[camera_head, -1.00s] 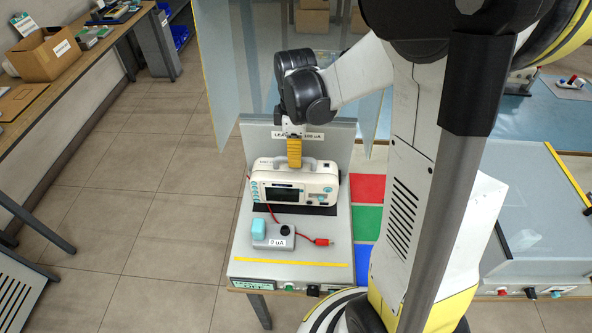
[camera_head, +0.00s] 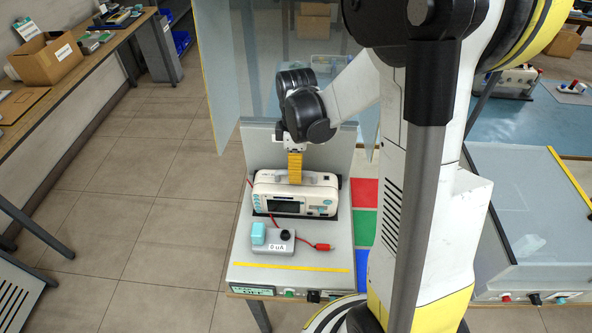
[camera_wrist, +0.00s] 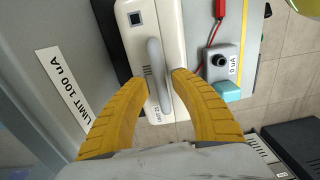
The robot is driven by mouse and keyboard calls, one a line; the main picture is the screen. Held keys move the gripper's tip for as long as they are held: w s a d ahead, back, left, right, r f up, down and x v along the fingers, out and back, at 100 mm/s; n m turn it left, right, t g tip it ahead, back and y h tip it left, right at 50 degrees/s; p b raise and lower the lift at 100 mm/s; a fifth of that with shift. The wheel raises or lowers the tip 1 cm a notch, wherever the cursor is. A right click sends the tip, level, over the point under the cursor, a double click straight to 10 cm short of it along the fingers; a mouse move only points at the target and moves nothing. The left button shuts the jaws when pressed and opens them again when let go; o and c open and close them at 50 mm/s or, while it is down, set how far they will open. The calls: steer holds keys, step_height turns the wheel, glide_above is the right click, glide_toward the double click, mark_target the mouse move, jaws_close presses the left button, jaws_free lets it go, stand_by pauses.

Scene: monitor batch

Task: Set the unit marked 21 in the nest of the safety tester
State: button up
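A cream unit (camera_head: 268,188) with a dark screen, blue buttons and a top handle sits upright on the grey safety tester (camera_head: 243,251), at the black nest (camera_head: 335,215) in front of the back panel. Its small label (camera_wrist: 154,112) in the wrist view is too small to read surely. My gripper (camera_head: 295,181) is over the unit's top from above. In the wrist view my gripper's yellow fingers (camera_wrist: 159,84) stand apart on either side of the handle (camera_wrist: 157,62), with gaps showing. The unit's underside is hidden.
A small grey box (camera_head: 283,236) reading 0 uA, with a blue block and a red lead (camera_head: 322,246), lies in front of the unit. Red, green and blue patches lie to the right. A clear screen (camera_head: 224,80) stands behind left.

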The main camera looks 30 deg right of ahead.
step_height(320, 180, up, 12)
steer(key=p, duration=0.3)
